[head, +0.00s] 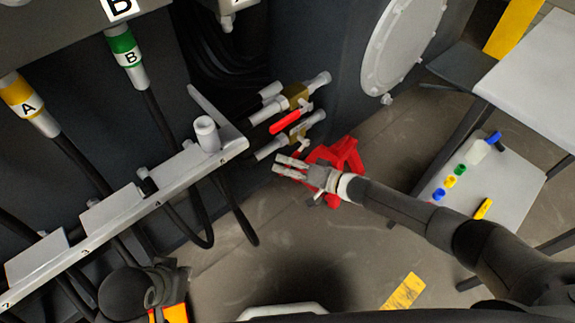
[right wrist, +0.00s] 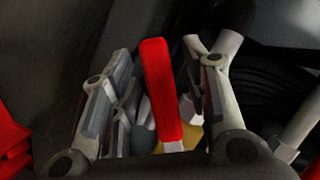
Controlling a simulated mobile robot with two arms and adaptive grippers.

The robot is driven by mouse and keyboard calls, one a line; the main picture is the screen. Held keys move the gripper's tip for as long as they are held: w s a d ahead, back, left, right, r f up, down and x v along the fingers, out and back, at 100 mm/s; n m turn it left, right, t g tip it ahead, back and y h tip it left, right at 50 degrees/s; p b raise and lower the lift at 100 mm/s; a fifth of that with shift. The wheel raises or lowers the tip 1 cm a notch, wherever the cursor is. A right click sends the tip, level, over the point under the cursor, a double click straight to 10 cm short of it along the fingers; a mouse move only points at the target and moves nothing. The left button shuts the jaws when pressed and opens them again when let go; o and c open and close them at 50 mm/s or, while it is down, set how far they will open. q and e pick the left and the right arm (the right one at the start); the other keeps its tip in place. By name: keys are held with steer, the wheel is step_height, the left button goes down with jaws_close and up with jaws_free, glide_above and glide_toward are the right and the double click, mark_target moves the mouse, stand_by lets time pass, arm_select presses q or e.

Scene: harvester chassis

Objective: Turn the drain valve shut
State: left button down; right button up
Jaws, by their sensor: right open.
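Two pipe valves with brass bodies stick out beside the dark chassis wall in the head view. The upper valve (head: 296,96) has a red lever (head: 284,122) lying along its pipe. The lower valve (head: 291,137) is just below it, and its handle is partly hidden by my right gripper (head: 287,166). My right gripper is open beside the lower valve. In the right wrist view, a red lever (right wrist: 161,92) stands upright between the spread fingers, with a gap on both sides. No label shows which valve is the drain valve. My left gripper does not show.
A red object (head: 345,153) stands on the floor behind my right gripper. A numbered grey rail (head: 110,215) with black hoses runs along the left. A grey table (head: 530,65) and a lower shelf with small coloured items (head: 483,172) are at the right. The floor between is mostly clear.

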steer(key=v, duration=1.2)
